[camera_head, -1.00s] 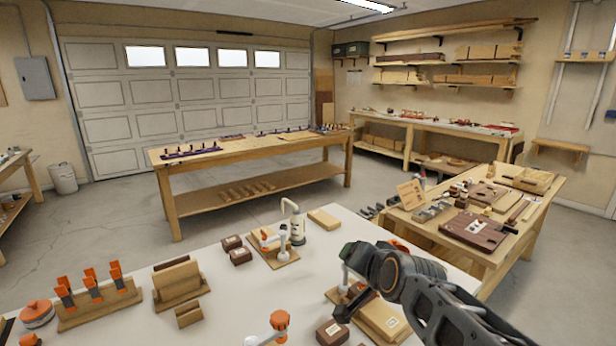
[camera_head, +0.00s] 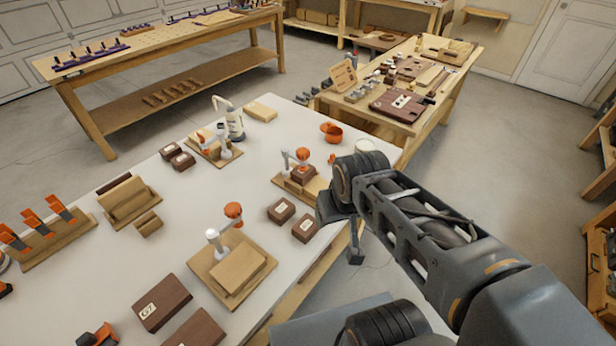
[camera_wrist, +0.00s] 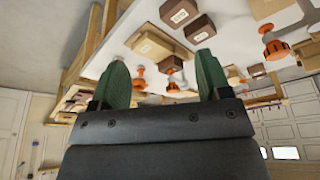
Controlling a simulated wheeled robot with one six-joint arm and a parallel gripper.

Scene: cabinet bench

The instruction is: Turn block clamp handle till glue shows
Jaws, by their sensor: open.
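Several block clamps with white frames and orange handles stand on the white-topped bench (camera_head: 168,240). The nearest clamp handle (camera_head: 233,211) in the head view is beside a light wood block (camera_head: 238,268) on a wooden base. Another orange handle (camera_head: 302,154) is over a dark brown block (camera_head: 302,174) just left of my arm. A third clamp (camera_head: 213,140) stands farther back. I cannot tell which one is meant, and no glue is visible. My gripper hangs at the bench's right edge, apart from the clamps. In the wrist view my gripper (camera_wrist: 162,76) has its green fingers apart and nothing between them.
Loose brown blocks (camera_head: 281,210) and an orange bowl-like item (camera_head: 331,131) are on the bench near my arm. Larger brown blocks (camera_head: 161,302) lie at the front. A second wooden bench (camera_head: 440,120) with panels and tools stands behind. Floor is open at right.

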